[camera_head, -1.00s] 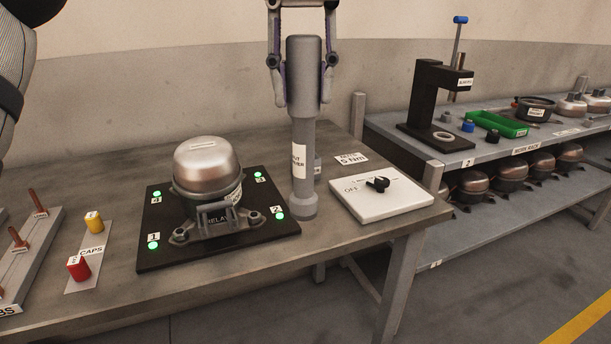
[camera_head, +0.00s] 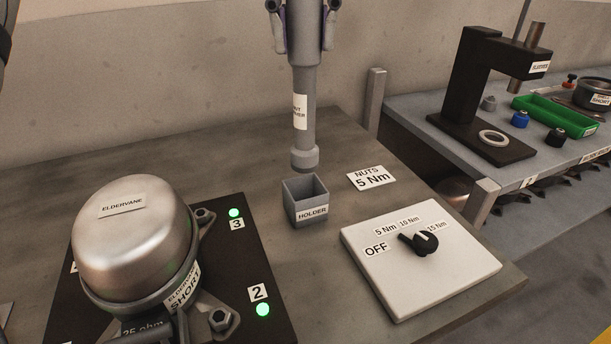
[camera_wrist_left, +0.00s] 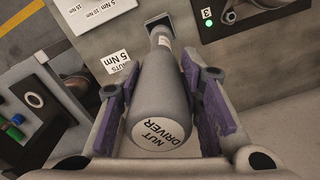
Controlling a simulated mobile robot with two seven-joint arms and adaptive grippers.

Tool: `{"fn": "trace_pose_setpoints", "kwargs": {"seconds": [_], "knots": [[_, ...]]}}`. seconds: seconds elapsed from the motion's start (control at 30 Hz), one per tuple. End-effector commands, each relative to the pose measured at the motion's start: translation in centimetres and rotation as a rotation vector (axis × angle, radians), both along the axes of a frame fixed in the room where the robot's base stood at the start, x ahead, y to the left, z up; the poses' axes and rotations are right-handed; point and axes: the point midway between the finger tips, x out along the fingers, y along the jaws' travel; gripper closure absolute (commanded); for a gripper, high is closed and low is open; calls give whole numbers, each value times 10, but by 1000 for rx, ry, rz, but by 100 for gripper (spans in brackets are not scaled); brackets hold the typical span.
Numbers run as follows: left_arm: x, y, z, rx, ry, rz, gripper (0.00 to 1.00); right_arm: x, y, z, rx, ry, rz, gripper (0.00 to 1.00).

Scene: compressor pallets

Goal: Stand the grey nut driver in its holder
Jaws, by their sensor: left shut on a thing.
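The grey nut driver (camera_head: 304,105) hangs upright in my left gripper (camera_head: 302,30), at the top of the head view. The gripper's fingers are shut on its thick upper body. The left wrist view shows the driver (camera_wrist_left: 165,100) between the purple-lined fingers of my gripper (camera_wrist_left: 163,110). The holder (camera_head: 306,205), a small grey open square box, stands on the bench. In the head view the driver's lower end is just above the holder's back rim; whether it is clear of the rim in depth is hard to tell. My right gripper is not in view.
A compressor (camera_head: 135,240) sits on a black plate with green lights, left of the holder. A white dial panel (camera_head: 420,255) lies to the right, and a "NUTS 5 Nm" label (camera_head: 371,178) behind it. A rack (camera_head: 420,110) with a black press stands at the far right.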

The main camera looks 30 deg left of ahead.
Motion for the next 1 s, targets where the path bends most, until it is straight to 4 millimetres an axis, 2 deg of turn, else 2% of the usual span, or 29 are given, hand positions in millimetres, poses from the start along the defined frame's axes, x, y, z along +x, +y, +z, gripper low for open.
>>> {"fn": "trace_pose_setpoints", "kwargs": {"seconds": [0.07,0.13,0.3,0.6,0.97,1.0], "knots": [[-1,0,1,0,-2,-1,100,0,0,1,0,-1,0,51],[-1,0,-6,1,-3,-2,100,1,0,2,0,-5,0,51],[-2,0,-44,1,-4,-2,100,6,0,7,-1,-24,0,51],[-2,0,-93,1,-4,-1,100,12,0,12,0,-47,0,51],[-1,0,-101,0,-2,-1,100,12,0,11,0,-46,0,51],[-1,0,-102,0,-1,-1,64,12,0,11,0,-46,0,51]]}}
